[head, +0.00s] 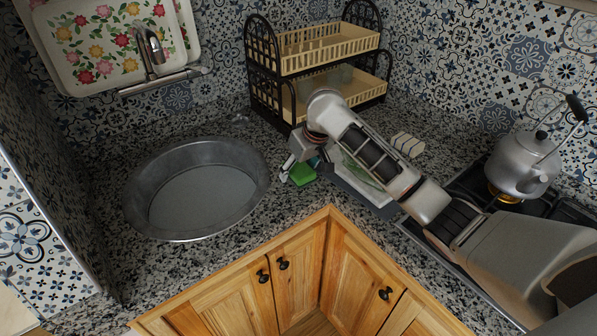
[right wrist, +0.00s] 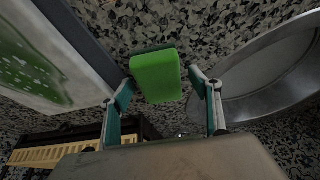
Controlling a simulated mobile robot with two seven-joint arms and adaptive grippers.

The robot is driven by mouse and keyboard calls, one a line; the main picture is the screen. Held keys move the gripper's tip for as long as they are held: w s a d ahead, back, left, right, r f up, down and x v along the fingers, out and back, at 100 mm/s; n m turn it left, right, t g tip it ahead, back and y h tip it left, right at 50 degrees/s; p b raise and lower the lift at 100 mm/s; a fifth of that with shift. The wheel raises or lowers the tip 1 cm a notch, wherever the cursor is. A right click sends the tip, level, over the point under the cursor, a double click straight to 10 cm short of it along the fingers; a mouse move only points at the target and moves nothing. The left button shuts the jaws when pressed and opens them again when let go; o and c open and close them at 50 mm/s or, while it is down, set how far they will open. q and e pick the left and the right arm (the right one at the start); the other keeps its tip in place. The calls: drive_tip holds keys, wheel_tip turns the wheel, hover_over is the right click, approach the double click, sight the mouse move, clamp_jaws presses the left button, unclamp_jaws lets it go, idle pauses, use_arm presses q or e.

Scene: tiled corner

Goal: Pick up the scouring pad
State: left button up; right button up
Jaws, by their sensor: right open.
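The scouring pad (head: 303,174) is a small bright green block on the speckled counter, just right of the round metal basin. In the right wrist view the green pad (right wrist: 157,78) lies ahead, between the two fingers. My right gripper (head: 298,166) is open, with its fingers pointing down over the pad. In the right wrist view the open gripper (right wrist: 163,90) has one finger on each side of the pad, with gaps visible. It is empty. The pad is partly hidden by the gripper in the head view. My left gripper is not in view.
The basin (head: 143,188) sits left of the pad. A two-tier rack (head: 300,68) stands behind. A grey-edged tray or board (head: 372,199) lies right of the pad, under my arm. A kettle (head: 522,163) stands on a lit stove at right. The counter's front edge is close.

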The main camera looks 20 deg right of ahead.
sight(300, 168)
drive_tip(key=shift+c, duration=0.3)
drive_tip(key=c, duration=0.9)
wheel_tip(300, 168, up, 20)
drive_tip(key=shift+r, duration=0.25)
drive_tip(key=o, duration=0.3)
drive_tip(key=c, duration=0.4)
